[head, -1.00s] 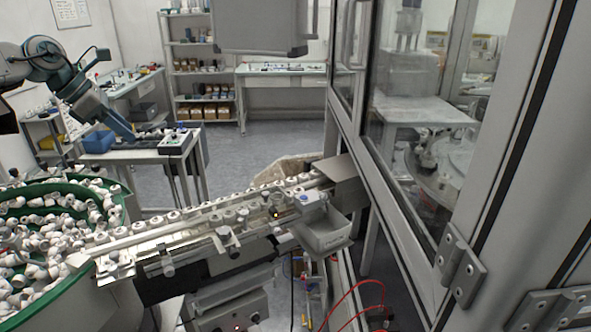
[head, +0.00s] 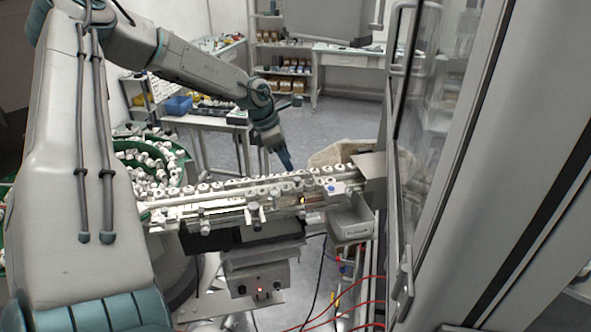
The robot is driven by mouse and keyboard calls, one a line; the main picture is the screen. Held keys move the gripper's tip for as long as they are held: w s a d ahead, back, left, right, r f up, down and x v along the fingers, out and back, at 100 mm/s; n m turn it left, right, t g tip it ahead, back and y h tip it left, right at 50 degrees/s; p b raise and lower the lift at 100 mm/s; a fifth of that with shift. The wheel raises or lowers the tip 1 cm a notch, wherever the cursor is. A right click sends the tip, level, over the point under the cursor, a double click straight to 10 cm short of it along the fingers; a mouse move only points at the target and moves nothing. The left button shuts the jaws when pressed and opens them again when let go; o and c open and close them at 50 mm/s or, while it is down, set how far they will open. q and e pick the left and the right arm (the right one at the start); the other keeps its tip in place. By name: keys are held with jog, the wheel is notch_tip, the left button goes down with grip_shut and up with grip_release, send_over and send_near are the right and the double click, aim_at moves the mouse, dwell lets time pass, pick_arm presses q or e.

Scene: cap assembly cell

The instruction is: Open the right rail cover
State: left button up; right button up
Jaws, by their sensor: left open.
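The feeding rail (head: 225,205) runs from the green-rimmed bowl on the left to the machine frame on the right. White caps sit in a row along it. A grey sloping plate (head: 371,166) covers the rail's right end. I cannot tell for sure whether this plate or a clear strip along the rail is the right rail cover. My left gripper (head: 289,165) points down behind the right half of the rail, left of the grey plate. It is open and appears empty; its fingertips are small here, and contact with the rail cannot be told. My right gripper is not in view.
The bowl (head: 178,148) holds many white caps. A grey bin (head: 350,224) hangs below the rail's right end. The glass-panelled machine door and frame (head: 470,170) fill the right side. Red hoses (head: 350,310) lie low in front. A side table with a blue tray (head: 178,105) stands behind.

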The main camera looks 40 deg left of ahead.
aim_at(296, 179)
pick_arm(q)
jog(key=p+x, duration=0.1)
jog(key=x, duration=0.3)
jog(key=shift+a+f, duration=0.1)
jog(key=shift+f, duration=0.05)
jog(key=shift+w+f, duration=0.2)
jog(key=shift+f, duration=0.4)
jog(key=shift+w+d+f, duration=0.1)
jog(key=shift+d+f, duration=0.05)
jog(key=shift+d, duration=0.05)
jog(key=c, duration=0.7)
grip_shut()
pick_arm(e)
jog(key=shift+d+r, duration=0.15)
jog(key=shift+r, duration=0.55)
